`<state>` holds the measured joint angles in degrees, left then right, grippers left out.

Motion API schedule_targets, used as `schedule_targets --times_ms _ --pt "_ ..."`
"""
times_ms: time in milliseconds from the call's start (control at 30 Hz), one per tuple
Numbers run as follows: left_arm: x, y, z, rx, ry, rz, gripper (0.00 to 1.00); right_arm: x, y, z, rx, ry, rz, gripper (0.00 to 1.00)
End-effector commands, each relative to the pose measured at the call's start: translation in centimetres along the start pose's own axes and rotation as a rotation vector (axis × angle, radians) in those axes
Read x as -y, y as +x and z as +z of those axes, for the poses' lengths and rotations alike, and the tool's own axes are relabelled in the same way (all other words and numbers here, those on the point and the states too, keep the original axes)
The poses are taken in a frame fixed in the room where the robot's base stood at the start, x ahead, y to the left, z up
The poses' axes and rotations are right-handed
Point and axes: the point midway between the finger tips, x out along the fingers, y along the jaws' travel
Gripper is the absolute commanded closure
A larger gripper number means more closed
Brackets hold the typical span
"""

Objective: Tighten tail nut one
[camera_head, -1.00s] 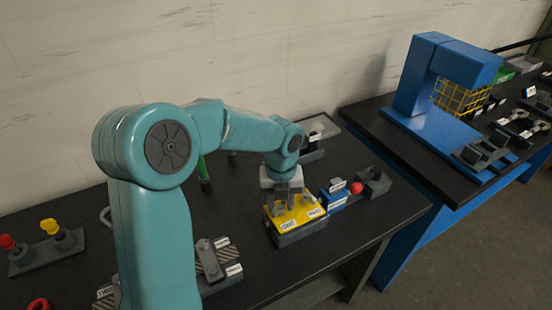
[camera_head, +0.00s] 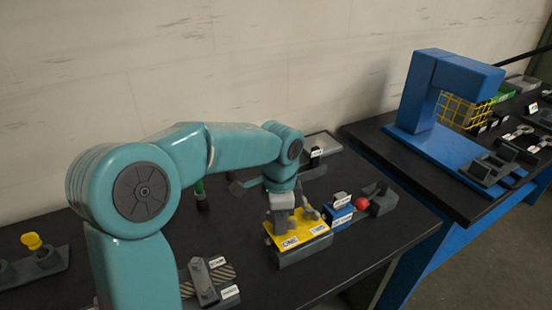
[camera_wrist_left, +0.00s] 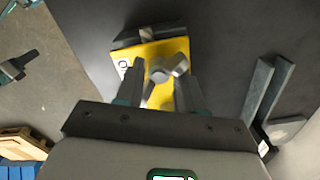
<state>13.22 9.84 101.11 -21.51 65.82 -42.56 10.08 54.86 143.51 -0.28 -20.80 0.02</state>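The yellow-topped block (camera_head: 312,238) stands on the dark bench, with a label reading ONE on its left part and a second label on its right. My left gripper (camera_head: 281,222) points down at the left part of the block, over tail nut one, which it mostly hides in the head view. In the left wrist view a grey winged nut (camera_wrist_left: 158,72) sits on the yellow top (camera_wrist_left: 158,52) between the two fingers (camera_wrist_left: 163,80). The fingers stand apart on either side of it; firm contact cannot be made out. A second grey nut (camera_head: 309,213) stands right of the gripper. My right gripper is not in view.
A blue block (camera_head: 341,215) and a red ball (camera_head: 362,204) are close to the right of the yellow block. A grey plate with striped patches (camera_head: 205,283) lies in front left. A yellow knob (camera_head: 32,241) is at far left. A blue press (camera_head: 437,100) stands on the other bench.

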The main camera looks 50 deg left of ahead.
Motion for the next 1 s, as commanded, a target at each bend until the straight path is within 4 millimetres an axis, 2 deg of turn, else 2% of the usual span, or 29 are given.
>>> schedule_targets --times_ms 900,1000 --pt "-0.5 0.5 -0.4 0.000 -1.480 0.003 0.64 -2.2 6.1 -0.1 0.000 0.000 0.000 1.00" --pt "-0.4 -2.6 -0.5 -0.004 -1.490 0.002 0.64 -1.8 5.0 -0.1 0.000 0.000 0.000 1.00"
